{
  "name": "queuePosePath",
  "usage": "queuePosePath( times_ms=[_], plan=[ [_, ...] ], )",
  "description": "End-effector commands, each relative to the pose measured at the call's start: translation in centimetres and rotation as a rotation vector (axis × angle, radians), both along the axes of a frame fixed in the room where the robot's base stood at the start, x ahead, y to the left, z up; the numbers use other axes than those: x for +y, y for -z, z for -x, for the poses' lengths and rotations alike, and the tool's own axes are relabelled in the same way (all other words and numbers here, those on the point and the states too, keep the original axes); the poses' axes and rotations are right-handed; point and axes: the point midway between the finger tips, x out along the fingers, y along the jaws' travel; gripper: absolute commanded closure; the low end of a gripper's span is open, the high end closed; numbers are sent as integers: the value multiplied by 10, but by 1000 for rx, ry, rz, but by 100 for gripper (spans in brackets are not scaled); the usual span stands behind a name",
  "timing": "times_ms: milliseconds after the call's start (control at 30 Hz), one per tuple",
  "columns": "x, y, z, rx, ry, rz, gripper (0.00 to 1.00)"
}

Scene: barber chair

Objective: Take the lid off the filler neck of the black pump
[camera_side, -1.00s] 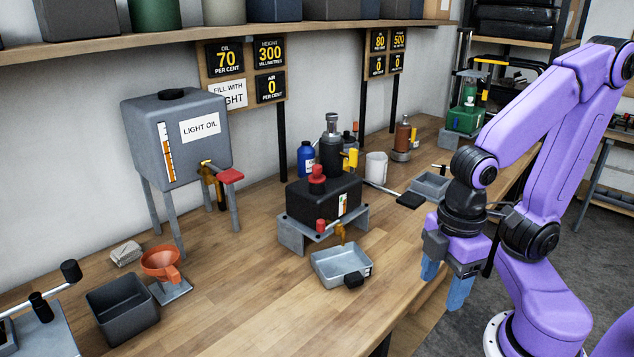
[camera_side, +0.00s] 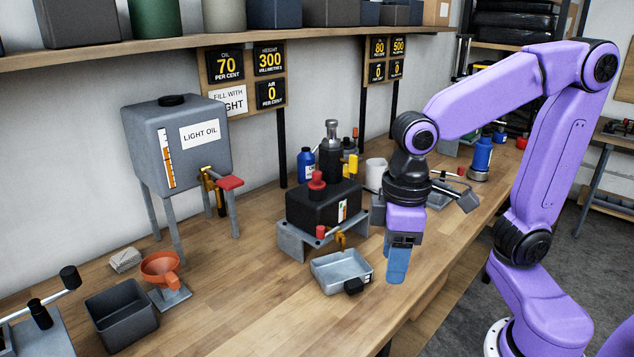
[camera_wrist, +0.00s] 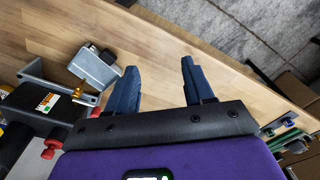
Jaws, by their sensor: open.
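The black pump (camera_side: 312,203) is a black box on a grey metal stand, left of my gripper in the side view. A red stepped cap, which looks like the filler lid (camera_side: 317,181), sits upright on its top. A dark cylinder with a grey top rises behind it. My gripper (camera_side: 397,268) is open and empty, pointing down over the bench's front part, right of the pump and apart from it. In the wrist view my gripper (camera_wrist: 156,72) shows two spread blue fingers over bare wood. The pump (camera_wrist: 38,105) is partly visible at the left edge there.
A grey tray (camera_side: 330,284) stands before the pump, close to my gripper's left. A light-oil tank (camera_side: 150,140), an orange funnel (camera_side: 158,265) and a dark bin (camera_side: 122,330) stand left. A white cup (camera_side: 376,172) stands behind. The front centre bench is clear.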

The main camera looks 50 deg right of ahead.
Motion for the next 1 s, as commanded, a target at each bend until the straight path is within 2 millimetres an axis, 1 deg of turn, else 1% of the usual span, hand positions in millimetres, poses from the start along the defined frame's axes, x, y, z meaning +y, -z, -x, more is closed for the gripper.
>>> queuePosePath(
  times_ms=[33,200,333,467,500,567,700,767,900,1000],
  plan=[
    [7,-10,-19,1,95,-1,48],
    [16,-43,-78,7,422,0,48],
    [14,-67,-123,11,672,-1,48],
    [5,-89,-164,16,923,0,48],
    [1,-96,-176,17,999,-1,48],
    [-6,-106,-194,20,1115,0,48],
    [-28,-127,-230,22,1384,-1,48],
    [-40,-136,-243,24,1500,-2,48],
    [-70,-153,-268,27,1768,-3,48],
    [-91,-163,-280,29,1941,-3,48]
  ],
)
